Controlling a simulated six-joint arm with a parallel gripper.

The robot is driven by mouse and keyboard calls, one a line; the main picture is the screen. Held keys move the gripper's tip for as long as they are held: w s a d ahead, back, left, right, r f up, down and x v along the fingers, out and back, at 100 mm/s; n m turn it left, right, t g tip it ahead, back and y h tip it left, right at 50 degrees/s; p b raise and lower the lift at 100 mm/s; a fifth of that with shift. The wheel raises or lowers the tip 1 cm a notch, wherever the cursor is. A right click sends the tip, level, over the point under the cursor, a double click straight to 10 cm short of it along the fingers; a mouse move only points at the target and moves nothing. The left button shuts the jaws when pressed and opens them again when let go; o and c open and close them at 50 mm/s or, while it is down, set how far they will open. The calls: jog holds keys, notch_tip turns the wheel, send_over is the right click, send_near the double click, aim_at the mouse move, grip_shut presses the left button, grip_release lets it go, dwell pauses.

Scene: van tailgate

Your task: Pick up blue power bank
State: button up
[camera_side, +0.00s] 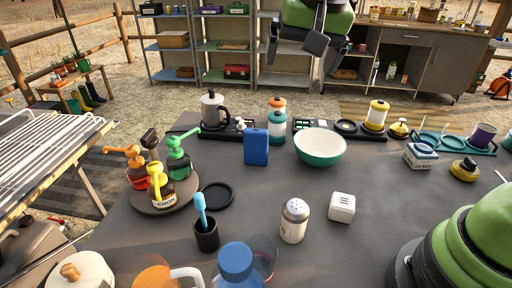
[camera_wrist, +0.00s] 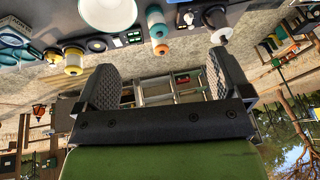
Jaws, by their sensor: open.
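The blue power bank (camera_side: 256,146) stands upright on the dark table in the side view, a flat blue block left of the white and teal bowl (camera_side: 320,146). In the wrist view I cannot clearly make out the power bank. My gripper (camera_side: 300,58) is high above the far side of the table, well away from the power bank. In the wrist view my gripper (camera_wrist: 165,76) has its two fingers wide apart with nothing between them.
An orange and teal spool (camera_side: 277,122) and a metal pot (camera_side: 213,110) stand behind the power bank. A round tray (camera_side: 152,205) with several colored bottles is to the left. A shaker (camera_side: 294,221) and a white cube (camera_side: 342,207) stand nearer; bare table lies between.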

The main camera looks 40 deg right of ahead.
jog(key=m+h, duration=0.1)
jog(key=h, duration=0.1)
send_near(255, 131)
jog(key=shift+m+g, duration=0.4)
jog(key=shift+g, duration=0.1)
jog(key=x, duration=0.4)
jog(key=w+d+x, duration=0.1)
jog(key=x, duration=0.1)
jog(key=shift+r, duration=0.1)
jog(key=shift+a+x, duration=0.15)
jog(key=shift+x, duration=1.45)
jog(key=shift+a+x, duration=0.15)
jog(key=shift+x, duration=1.4)
jog(key=shift+c, duration=0.4)
jog(key=c, duration=1)
